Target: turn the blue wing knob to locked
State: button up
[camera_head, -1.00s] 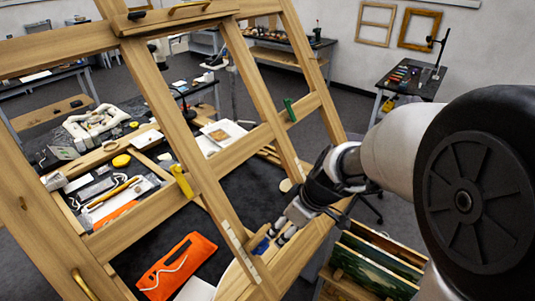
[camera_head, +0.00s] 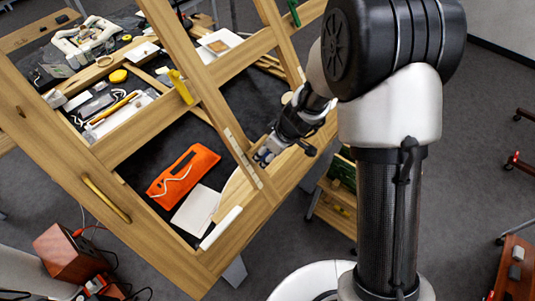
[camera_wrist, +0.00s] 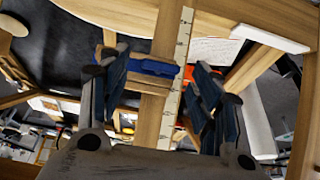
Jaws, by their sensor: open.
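The blue wing knob (camera_wrist: 150,68) shows in the wrist view, on a wooden bar of the easel frame. Its long wing lies crosswise over the bar, beside a white marked scale strip (camera_wrist: 177,80). My gripper (camera_wrist: 157,76) is open, with one dark finger on each side of the knob. I cannot tell whether either finger touches it. In the head view my gripper (camera_head: 269,152) is at the lower right of the wooden easel (camera_head: 150,125), and it mostly hides the knob there. No locked mark can be made out.
An orange pouch (camera_head: 183,171) and a white sheet (camera_head: 196,210) lie on the dark surface behind the easel bars. A yellow clamp (camera_head: 180,86) sits on a crossbar. A small rack (camera_head: 332,208) stands right of the easel.

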jog(key=shift+x, duration=0.75)
jog(key=shift+c, duration=0.3)
jog(key=c, duration=1)
